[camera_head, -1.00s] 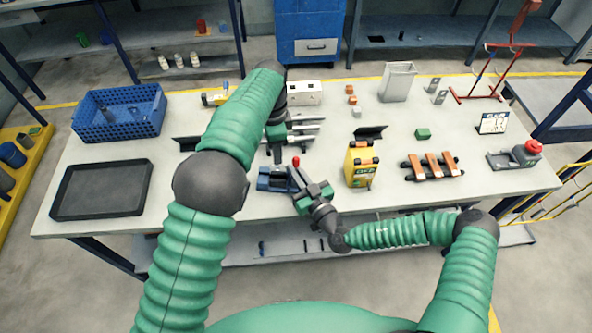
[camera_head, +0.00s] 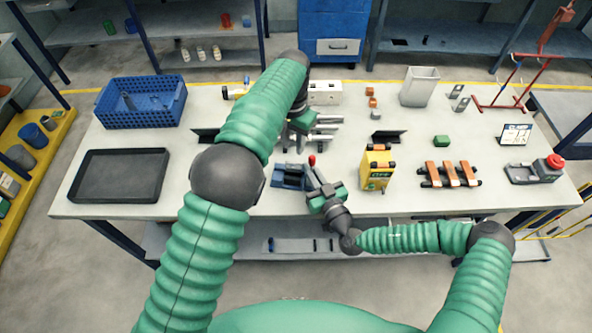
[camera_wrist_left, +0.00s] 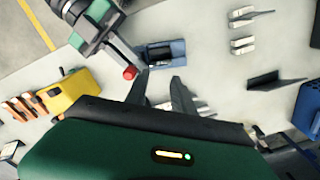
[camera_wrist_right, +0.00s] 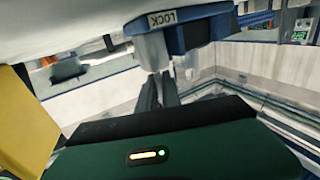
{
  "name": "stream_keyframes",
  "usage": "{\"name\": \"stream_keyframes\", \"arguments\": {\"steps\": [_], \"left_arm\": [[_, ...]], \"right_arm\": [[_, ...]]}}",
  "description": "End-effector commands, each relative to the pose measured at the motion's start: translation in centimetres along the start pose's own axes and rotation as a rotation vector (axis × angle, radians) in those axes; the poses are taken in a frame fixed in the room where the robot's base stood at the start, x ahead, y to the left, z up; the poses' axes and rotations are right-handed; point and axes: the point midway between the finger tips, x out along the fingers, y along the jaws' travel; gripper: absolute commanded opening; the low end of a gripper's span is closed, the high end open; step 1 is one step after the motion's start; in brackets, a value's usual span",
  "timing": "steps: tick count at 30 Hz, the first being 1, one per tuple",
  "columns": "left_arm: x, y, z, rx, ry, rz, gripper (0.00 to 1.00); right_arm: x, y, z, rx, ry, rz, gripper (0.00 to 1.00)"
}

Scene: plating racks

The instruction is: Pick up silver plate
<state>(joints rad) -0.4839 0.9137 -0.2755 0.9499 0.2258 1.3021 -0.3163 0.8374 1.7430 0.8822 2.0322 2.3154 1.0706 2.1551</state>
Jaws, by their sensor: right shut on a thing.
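Silver bar-like pieces (camera_head: 326,118) lie on the table beside my left gripper; they show partly behind its fingers in the left wrist view (camera_wrist_left: 197,106). Two more silver pieces (camera_wrist_left: 243,46) lie apart in that view. I cannot tell which is the task's plate. My left gripper (camera_wrist_left: 160,80) is open and empty above the table, its fingers apart. My right gripper (camera_head: 314,186) is at the blue fixture (camera_head: 290,177), shut at its red-topped lever (camera_head: 312,160). The right wrist view shows its fingers (camera_wrist_right: 159,90) close to the blue block marked LOCK (camera_wrist_right: 195,25).
A yellow box (camera_head: 377,170) stands close right of my right gripper. Orange-strapped bars (camera_head: 450,174) lie farther right. A blue crate (camera_head: 140,100) and black tray (camera_head: 119,176) are at the left. Dark brackets (camera_head: 387,136) stand on the table. The right back holds a red rack (camera_head: 512,85).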

Motion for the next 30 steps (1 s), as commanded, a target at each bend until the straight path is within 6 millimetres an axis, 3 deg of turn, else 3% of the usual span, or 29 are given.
{"name": "stream_keyframes", "arguments": {"steps": [12,18,23,30], "left_arm": [[-2.7,0.2,0.0,-1.302,0.001,0.001,0.30],[-3.7,0.2,0.0,-1.786,0.001,0.000,0.30],[-3.6,0.3,0.0,-1.946,-0.001,-0.001,0.30],[1.0,0.3,0.1,-1.963,-0.002,-0.004,0.30]], "right_arm": [[0.0,-0.1,0.1,0.001,-0.003,-0.003,0.00],[0.0,-0.1,0.1,0.001,-0.003,-0.003,0.00],[0.0,-0.1,0.1,0.001,-0.003,-0.003,0.00],[0.0,-0.1,0.1,0.001,-0.003,-0.003,0.00]]}}
